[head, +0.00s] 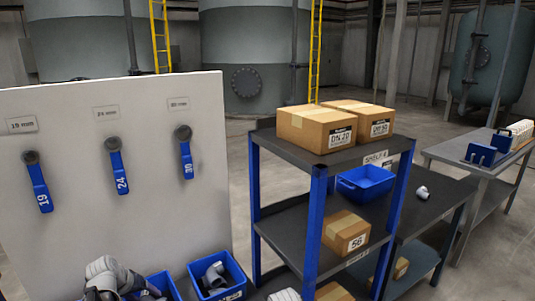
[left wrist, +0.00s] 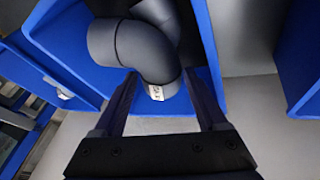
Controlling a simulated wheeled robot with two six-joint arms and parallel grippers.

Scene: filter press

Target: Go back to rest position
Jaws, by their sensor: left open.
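My left gripper (left wrist: 163,82) is open in the left wrist view, its two dark fingers spread apart. A grey pipe elbow (left wrist: 133,48) lies in a blue bin (left wrist: 60,40) just ahead of the fingertips. The elbow's lower end, with a small pale label, shows between the fingers; I cannot tell whether they touch it. In the head view part of my left arm shows at the bottom left, and its fingertips cannot be made out. My right gripper is not in view.
A white panel (head: 100,215) with blue-handled valves stands at the left. Another blue bin (head: 238,274) holds grey fittings. A grey table (head: 478,160) stands at the right.

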